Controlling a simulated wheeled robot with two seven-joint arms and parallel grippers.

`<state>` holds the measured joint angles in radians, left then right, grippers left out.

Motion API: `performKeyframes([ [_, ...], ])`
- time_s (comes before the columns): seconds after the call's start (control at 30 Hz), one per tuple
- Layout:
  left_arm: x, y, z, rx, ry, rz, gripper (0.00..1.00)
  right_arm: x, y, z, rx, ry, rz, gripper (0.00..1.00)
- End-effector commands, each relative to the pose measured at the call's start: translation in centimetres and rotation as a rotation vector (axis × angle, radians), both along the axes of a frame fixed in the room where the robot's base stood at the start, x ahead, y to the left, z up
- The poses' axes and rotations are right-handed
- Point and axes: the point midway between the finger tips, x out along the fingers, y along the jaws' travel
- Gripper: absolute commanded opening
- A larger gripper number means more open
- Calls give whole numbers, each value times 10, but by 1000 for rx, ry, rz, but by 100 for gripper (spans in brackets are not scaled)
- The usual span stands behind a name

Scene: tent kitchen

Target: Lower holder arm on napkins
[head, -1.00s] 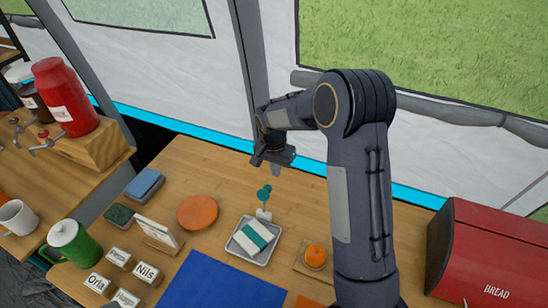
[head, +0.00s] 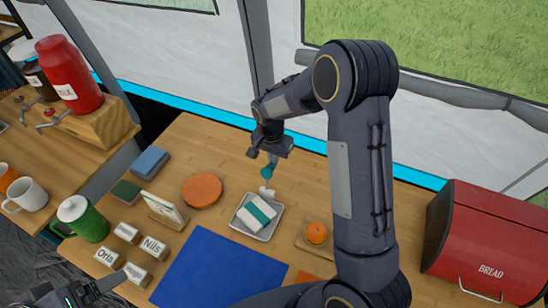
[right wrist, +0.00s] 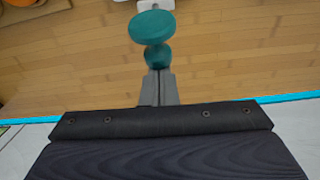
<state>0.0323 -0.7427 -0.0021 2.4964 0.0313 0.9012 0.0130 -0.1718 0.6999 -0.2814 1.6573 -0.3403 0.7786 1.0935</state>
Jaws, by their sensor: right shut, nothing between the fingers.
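The napkin holder is a grey tray (head: 236,222) with white napkins (head: 253,214) lying in it, crossed by a teal band. Its arm stands raised at the tray's far edge, with a white foot (head: 266,190) and a teal end (head: 267,172). My right gripper (head: 272,160) is shut and empty, pointing down at the teal end and partly covering it. In the right wrist view the closed fingers (right wrist: 159,85) are right at the teal discs (right wrist: 152,27); I cannot tell whether they touch. My left gripper (head: 108,281) shows at the lower left; its jaw state is unclear.
An orange round mat (head: 201,190), a card stand (head: 165,207), a blue mat (head: 215,272) and an orange fruit on a board (head: 316,233) surround the tray. Name blocks (head: 153,247) stand left, a red bread box (head: 490,240) right.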

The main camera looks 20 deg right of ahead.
Motion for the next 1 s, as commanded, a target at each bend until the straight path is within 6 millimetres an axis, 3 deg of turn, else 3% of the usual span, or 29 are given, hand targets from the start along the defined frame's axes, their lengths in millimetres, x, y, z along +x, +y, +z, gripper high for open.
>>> performKeyframes([
  [0.6, 0, 0, -18, 0, 0, 0, 90, -31, 35, 11, 1, -1, 3, 0],
  [1.0, 0, 0, -33, 0, 0, 0, 90, -58, 65, 4, 1, -1, 2, 0],
])
